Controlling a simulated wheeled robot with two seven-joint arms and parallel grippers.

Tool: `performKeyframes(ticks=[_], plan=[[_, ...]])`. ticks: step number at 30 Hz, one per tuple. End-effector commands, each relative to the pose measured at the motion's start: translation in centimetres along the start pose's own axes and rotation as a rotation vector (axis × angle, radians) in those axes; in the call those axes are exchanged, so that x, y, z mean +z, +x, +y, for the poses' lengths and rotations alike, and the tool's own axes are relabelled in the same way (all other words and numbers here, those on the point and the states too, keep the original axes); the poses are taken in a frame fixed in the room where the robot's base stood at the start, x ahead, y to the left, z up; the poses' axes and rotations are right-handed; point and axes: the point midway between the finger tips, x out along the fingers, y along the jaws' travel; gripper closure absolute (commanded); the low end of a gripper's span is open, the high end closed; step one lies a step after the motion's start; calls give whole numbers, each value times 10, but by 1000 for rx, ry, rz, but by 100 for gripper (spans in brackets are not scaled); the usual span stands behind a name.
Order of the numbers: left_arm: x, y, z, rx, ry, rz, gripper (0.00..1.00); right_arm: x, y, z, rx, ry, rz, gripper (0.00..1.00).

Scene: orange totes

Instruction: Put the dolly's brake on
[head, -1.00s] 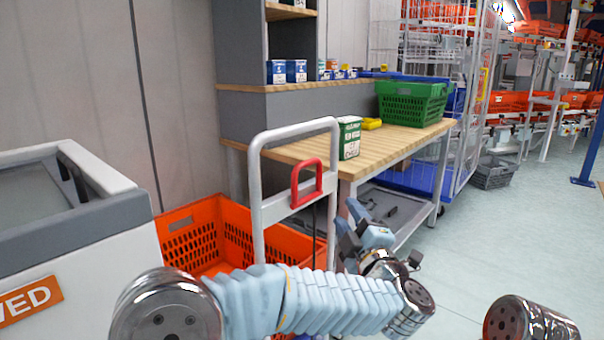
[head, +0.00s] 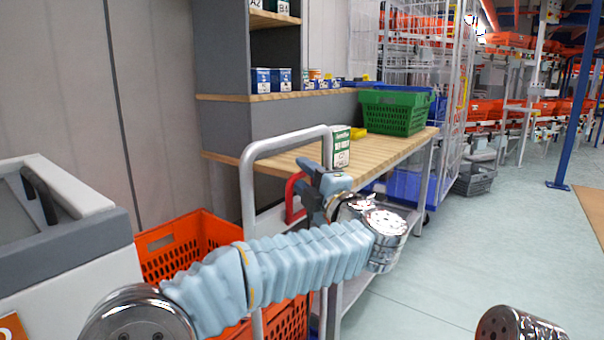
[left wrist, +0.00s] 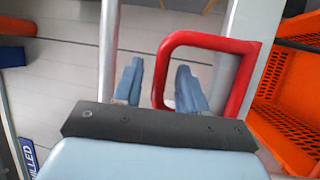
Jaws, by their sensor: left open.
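The dolly's grey tubular push handle (head: 247,190) stands upright in front of the workbench. Its red brake lever (head: 292,200), a loop, is on the handle and partly hidden by my left gripper. My left gripper (head: 322,182) is open at the lever's right side. In the left wrist view the red lever (left wrist: 207,40) shows as a loop, and one leg of it appears between the open fingertips (left wrist: 160,85) of my left gripper. One finger overlaps the loop's inside; I cannot tell whether they touch. My right gripper is out of view.
A wooden workbench (head: 385,153) carries a green basket (head: 395,110) and a small box (head: 341,150). A grey-white cabinet (head: 60,260) stands at the left. The floor (head: 480,250) at the right is clear.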

Motion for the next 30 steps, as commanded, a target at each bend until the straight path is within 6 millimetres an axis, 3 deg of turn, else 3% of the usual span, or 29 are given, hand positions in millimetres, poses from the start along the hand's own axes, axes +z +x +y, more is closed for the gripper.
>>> performKeyframes(ticks=[4,12,13,21,30], plan=[[0,11,-1,-1,1,1,59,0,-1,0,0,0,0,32],[0,13,-1,0,2,0,59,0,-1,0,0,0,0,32],[0,13,-1,0,2,0,60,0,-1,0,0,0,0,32],[0,12,-1,0,2,0,100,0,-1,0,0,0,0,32],[0,12,-1,1,2,0,100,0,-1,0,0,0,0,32]])
